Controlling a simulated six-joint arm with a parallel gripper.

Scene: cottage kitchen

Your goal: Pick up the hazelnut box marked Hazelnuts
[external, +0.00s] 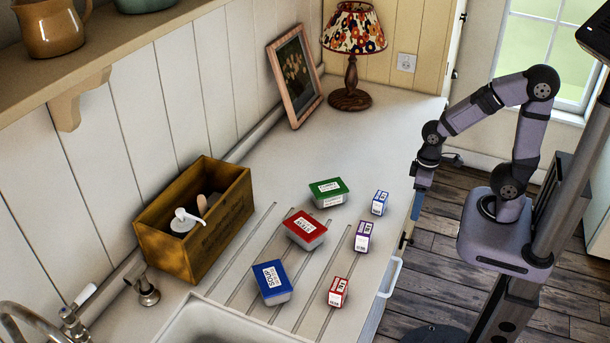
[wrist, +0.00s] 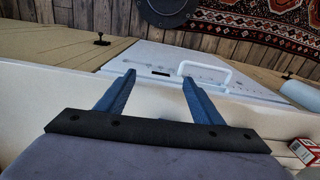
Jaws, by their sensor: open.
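Three small upright boxes stand on the counter's right side in the external view: a blue and white box (external: 380,202), a purple and white box (external: 363,236) and a red and white box (external: 338,292). Their print is too small to read, so I cannot tell which one is marked Hazelnuts. My gripper (external: 421,184) is at the counter's right edge, to the right of the blue and white box and apart from it. In the wrist view my gripper (wrist: 158,78) is open with nothing between its fingers. A red and white box (wrist: 305,150) shows partly at the right edge there.
Green (external: 328,192), red (external: 305,230) and blue (external: 272,282) lidded tubs stand left of the boxes. A wooden crate (external: 221,229), a lamp (external: 352,60) and a picture frame (external: 294,75) stand along the wall. A sink (external: 215,325) is at the front.

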